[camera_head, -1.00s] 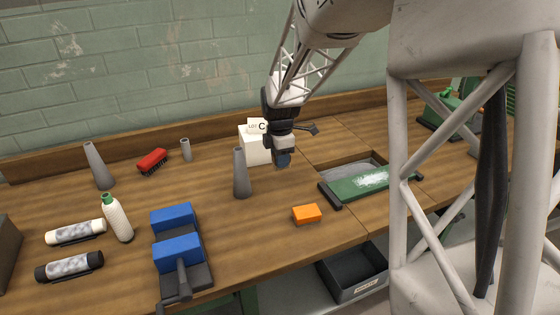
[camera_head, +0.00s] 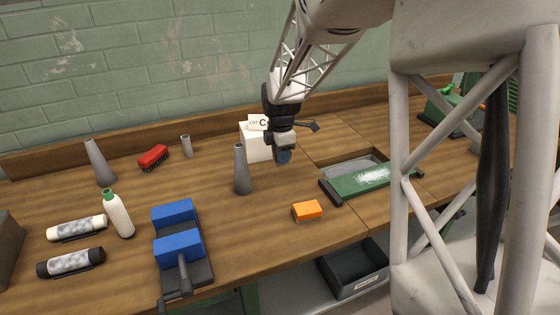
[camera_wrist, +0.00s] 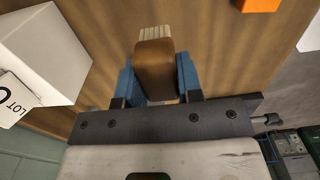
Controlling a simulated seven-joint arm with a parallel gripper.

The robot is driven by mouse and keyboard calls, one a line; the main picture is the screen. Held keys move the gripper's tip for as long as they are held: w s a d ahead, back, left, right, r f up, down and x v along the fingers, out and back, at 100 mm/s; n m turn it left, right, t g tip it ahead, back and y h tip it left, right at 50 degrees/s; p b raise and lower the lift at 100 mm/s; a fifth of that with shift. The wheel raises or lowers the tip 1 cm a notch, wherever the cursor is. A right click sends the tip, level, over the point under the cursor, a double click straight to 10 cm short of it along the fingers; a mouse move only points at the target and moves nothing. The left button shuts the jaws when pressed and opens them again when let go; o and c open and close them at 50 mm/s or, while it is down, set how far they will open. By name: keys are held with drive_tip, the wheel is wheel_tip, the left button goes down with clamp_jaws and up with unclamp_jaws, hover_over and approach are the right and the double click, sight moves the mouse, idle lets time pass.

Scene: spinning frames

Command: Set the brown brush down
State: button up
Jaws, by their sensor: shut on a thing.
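The brown brush (camera_wrist: 155,66) is between the two blue finger pads of my gripper (camera_wrist: 157,78) in the wrist view, with its pale bristles (camera_wrist: 155,32) at the far end. My gripper is shut on it. In the head view my gripper (camera_head: 283,156) points down over the bench, just in front of the white box and right of a grey cone. The brush is hidden there, and I cannot tell whether it touches the bench top.
The white box (camera_head: 255,145) marked C stands close behind my gripper. A grey cone (camera_head: 241,172) is close on the left. Bare wood (camera_head: 275,200) is in front.

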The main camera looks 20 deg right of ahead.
drive_tip(key=s+a+f+n, duration=0.1)
drive_tip(key=s+a, duration=0.3)
drive_tip(key=s, duration=0.4)
drive_tip(key=s+a+f+n, duration=0.2)
drive_tip(key=s+a, duration=0.2)
drive_tip(key=s, duration=0.5)
drive_tip(key=s+a+f+n, duration=0.1)
drive_tip(key=s+a+n, duration=0.1)
drive_tip(key=s, duration=0.7)
drive_tip(key=shift+a+f, duration=0.35)
drive_tip(key=shift+a, duration=0.55)
drive_tip(key=shift+w+f, duration=0.25)
drive_tip(key=shift+w, duration=2.4)
drive_tip(key=shift+w+f, duration=0.25)
drive_tip(key=shift+w, duration=2.35)
drive_tip(key=shift+w+f, duration=0.25)
drive_tip(key=shift+w, duration=2.4)
drive_tip(key=shift+f, duration=1.75)
drive_tip(key=shift+f, duration=0.1)
